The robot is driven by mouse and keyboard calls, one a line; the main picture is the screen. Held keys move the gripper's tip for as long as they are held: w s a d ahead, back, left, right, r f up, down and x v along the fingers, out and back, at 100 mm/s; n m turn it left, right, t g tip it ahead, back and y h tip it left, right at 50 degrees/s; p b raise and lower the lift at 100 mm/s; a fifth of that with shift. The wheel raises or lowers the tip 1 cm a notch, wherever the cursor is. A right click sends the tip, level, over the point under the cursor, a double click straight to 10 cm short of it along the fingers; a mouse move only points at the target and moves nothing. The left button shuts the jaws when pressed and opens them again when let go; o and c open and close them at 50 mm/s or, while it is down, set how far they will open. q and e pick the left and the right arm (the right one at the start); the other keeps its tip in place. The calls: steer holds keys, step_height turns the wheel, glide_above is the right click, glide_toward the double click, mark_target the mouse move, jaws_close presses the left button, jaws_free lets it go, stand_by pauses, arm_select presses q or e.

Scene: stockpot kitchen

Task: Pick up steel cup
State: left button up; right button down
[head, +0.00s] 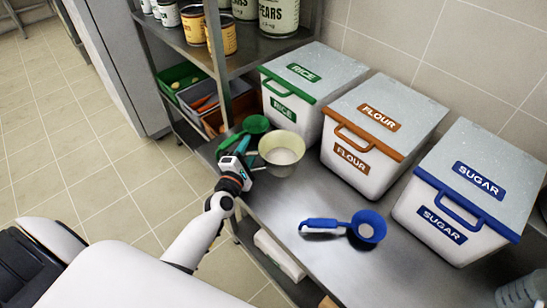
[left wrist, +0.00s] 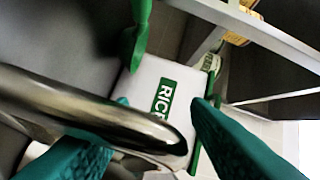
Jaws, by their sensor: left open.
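The steel cup (head: 277,167) stands on the steel counter in front of the rice bin, pale inside. My left gripper (head: 246,154) is at the cup's left side in the head view, with teal fingers. In the left wrist view the fingers (left wrist: 150,150) are spread apart, and a shiny curved steel rim (left wrist: 85,108) crosses close in front of the camera between them. It looks like the cup's rim. I cannot tell whether the fingers touch it. My right gripper is not in view.
A green scoop (head: 255,124) lies just behind the cup. A blue scoop (head: 367,227) lies on the counter to the right. Rice (head: 301,110), flour (head: 364,160) and sugar (head: 451,218) bins line the wall. A shelf post (head: 218,75) rises behind my left gripper.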

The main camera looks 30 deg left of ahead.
arm_select(q)
steer(key=shift+c, duration=0.2)
steer(key=c, duration=0.9)
steer(key=shift+w+r, duration=0.1)
steer(key=shift+r, duration=0.1)
